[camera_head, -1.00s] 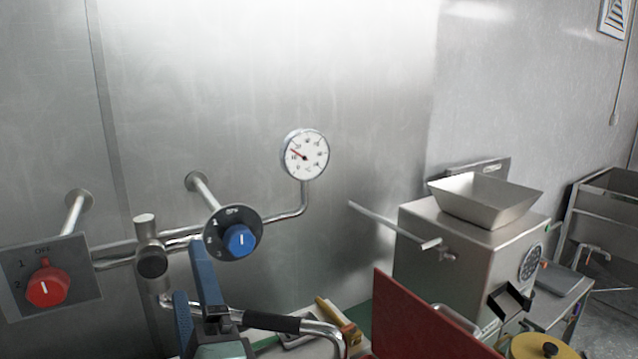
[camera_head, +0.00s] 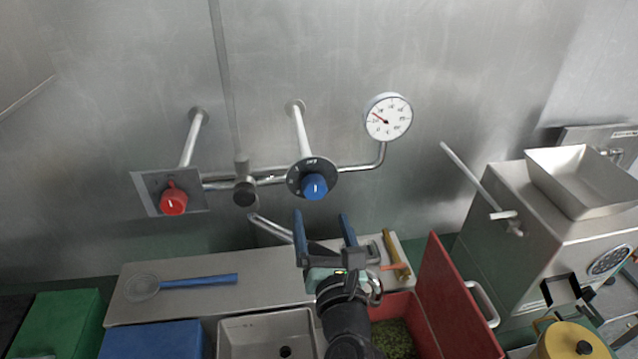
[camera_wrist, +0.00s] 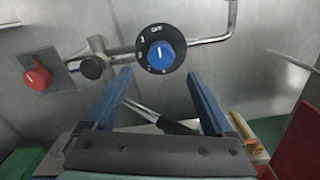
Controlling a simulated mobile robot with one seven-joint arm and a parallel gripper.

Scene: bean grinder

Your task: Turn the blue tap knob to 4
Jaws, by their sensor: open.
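The blue tap knob (camera_head: 314,186) sits on a round black dial plate (camera_head: 298,178) on the wall pipe. Its white mark points up towards the label at the top of the dial; the small numbers are hard to read. In the wrist view the blue knob (camera_wrist: 160,56) shows beyond and between the fingertips, with the dial fully visible. My gripper (camera_head: 322,220) is open and empty, just below and in front of the knob, with its blue fingers pointing up at it. In the wrist view my gripper (camera_wrist: 162,76) is not touching the knob.
A red knob (camera_head: 173,200) on a square plate is to the left. A pressure gauge (camera_head: 388,117) is to the upper right. Below are a sink (camera_head: 235,330), a strainer with a blue handle (camera_head: 198,281) and a red box (camera_head: 455,300). A grinder (camera_head: 535,230) stands right.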

